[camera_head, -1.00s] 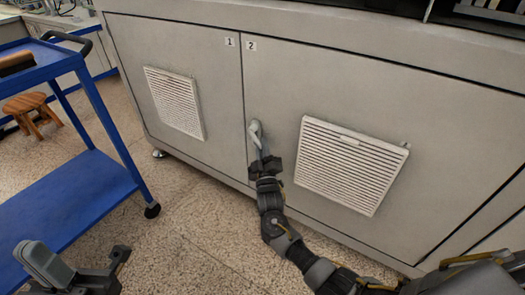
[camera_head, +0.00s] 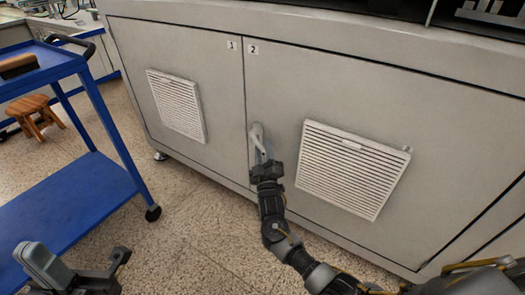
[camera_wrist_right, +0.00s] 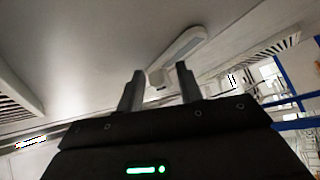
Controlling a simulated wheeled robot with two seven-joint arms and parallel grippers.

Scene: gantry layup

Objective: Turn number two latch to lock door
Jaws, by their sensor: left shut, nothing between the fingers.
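The number two door (camera_head: 390,110) is a grey panel and looks closed. Its latch (camera_head: 257,133) is a pale handle at the door's left edge, beside the seam with door one, pointing mostly down. My right gripper (camera_head: 263,160) is at the latch's lower end. In the right wrist view, the two fingers of my right gripper (camera_wrist_right: 159,84) stand apart, with the pale latch (camera_wrist_right: 182,44) just beyond their tips; I cannot tell whether they touch it. My left gripper (camera_head: 80,268) is low at the left, shut and empty, away from the doors.
Door one (camera_head: 215,110) has a white vent (camera_head: 176,105); door two has a larger vent (camera_head: 350,168) right of the latch. A blue cart (camera_head: 80,205) stands at the left with a wooden stool (camera_head: 35,117) behind it. Speckled floor (camera_head: 195,225) is clear before the doors.

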